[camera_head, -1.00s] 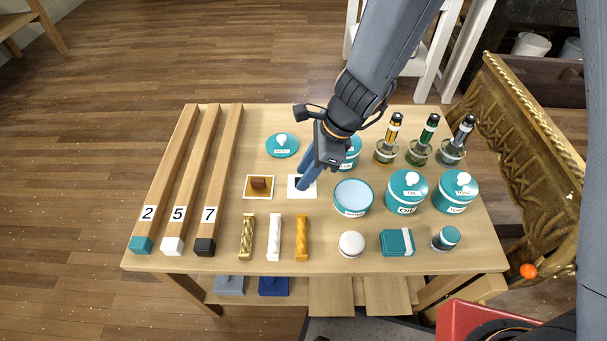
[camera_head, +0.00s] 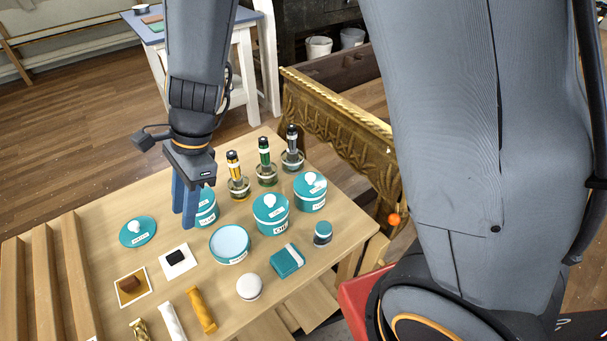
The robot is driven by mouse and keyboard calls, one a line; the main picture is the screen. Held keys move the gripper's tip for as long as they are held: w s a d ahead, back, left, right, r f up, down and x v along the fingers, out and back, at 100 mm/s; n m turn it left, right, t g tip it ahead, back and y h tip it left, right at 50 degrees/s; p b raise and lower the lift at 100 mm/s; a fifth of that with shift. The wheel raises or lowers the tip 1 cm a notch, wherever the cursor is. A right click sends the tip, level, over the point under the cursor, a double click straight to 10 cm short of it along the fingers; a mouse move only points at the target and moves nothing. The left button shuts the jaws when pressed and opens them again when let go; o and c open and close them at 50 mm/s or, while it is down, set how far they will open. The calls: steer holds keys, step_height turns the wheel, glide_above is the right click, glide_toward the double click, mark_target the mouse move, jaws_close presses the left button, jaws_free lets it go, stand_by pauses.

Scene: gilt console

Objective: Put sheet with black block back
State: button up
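The white sheet (camera_head: 187,266) lies on the wooden table, with the black block (camera_head: 176,256) on it. Both are in full view, left of the open round tin. My gripper (camera_head: 184,220) has blue fingers pointing down, above and a little beyond the sheet, in front of a teal-labelled jar. The fingers stand slightly apart with nothing seen between them. The gripper is clear of the sheet and block.
Another sheet with a brown block (camera_head: 130,287) lies to the left. A teal lid (camera_head: 138,231), an open tin (camera_head: 230,244), lidded jars (camera_head: 271,214) and bottles (camera_head: 238,188) stand around. A blue-topped side table (camera_head: 153,32) with small items stands behind.

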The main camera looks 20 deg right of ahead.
steer(key=s+d+r+n+h, duration=0.2)
steer(key=d+n, duration=0.4)
steer(key=d, duration=0.9)
steer(key=s+d+r+n+t+h, duration=0.1)
steer(key=d+n, duration=0.6)
steer(key=d, duration=0.8)
steer(key=s+r+h, duration=0.1)
steer(key=s+r, duration=0.1)
steer(key=s, duration=0.1)
steer(key=shift+r, duration=0.1)
steer(key=shift+s+a+r+n+p, duration=0.1)
steer(key=shift+a+r+n+p, duration=0.15)
steer(key=shift+a+p, duration=0.2)
steer(key=shift+a+r+n+p, duration=0.2)
steer(key=shift+a+p, duration=0.15)
steer(key=shift+a, duration=0.2)
